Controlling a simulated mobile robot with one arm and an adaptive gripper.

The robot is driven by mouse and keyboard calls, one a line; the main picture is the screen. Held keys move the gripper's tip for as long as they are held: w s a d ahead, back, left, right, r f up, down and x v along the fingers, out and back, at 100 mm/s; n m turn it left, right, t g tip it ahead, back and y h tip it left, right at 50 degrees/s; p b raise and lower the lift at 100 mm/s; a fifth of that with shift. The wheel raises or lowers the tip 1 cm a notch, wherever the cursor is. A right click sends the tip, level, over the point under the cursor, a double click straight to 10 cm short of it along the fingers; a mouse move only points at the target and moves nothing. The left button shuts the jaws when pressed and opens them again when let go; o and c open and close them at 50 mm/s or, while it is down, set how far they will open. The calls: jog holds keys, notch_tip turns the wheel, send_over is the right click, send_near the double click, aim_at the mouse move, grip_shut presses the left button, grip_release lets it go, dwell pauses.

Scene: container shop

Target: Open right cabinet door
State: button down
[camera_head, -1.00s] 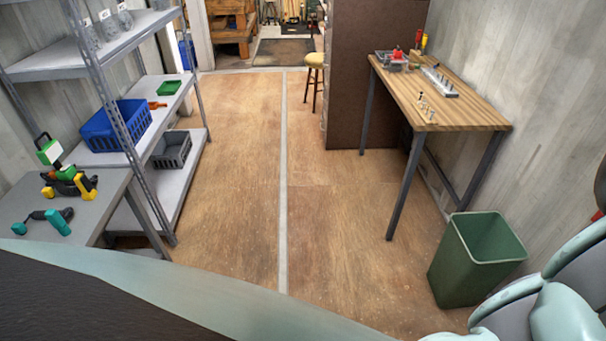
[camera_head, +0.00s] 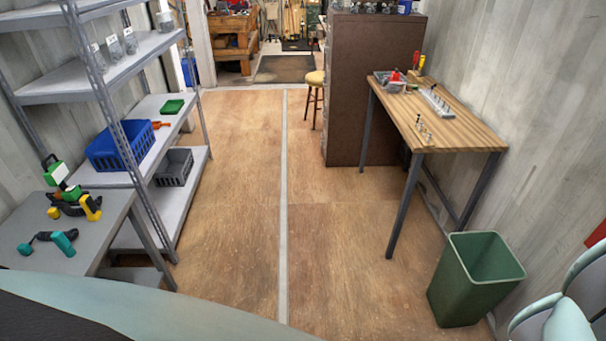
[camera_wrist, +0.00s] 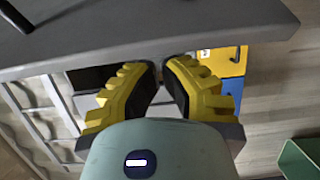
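In the wrist view, the two yellow fingers of my gripper (camera_wrist: 161,72) have dark inner pads and tips close together. A narrow gap shows between them with nothing in it; how far they are opened is unclear. Beyond the fingers lies a yellow and blue panel (camera_wrist: 231,69) with a dark handle-like part. I cannot tell whether it is a cabinet door. In the head view, a tall brown cabinet (camera_head: 374,95) stands behind the workbench, its side facing me. No right cabinet door can be clearly made out. My gripper does not show in the head view.
A wooden workbench (camera_head: 462,137) stands at right, with a green bin (camera_head: 475,283) before it. Metal shelving (camera_head: 183,195) and a grey table (camera_head: 95,232) with tools line the left. The wooden floor (camera_head: 238,200) between is clear. A grey slab (camera_wrist: 140,42) crosses the wrist view.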

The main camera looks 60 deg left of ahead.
jog(key=shift+s+d+p, duration=0.3)
jog(key=shift+s+p, duration=0.05)
jog(key=shift+s, duration=0.3)
jog(key=shift+s, duration=0.15)
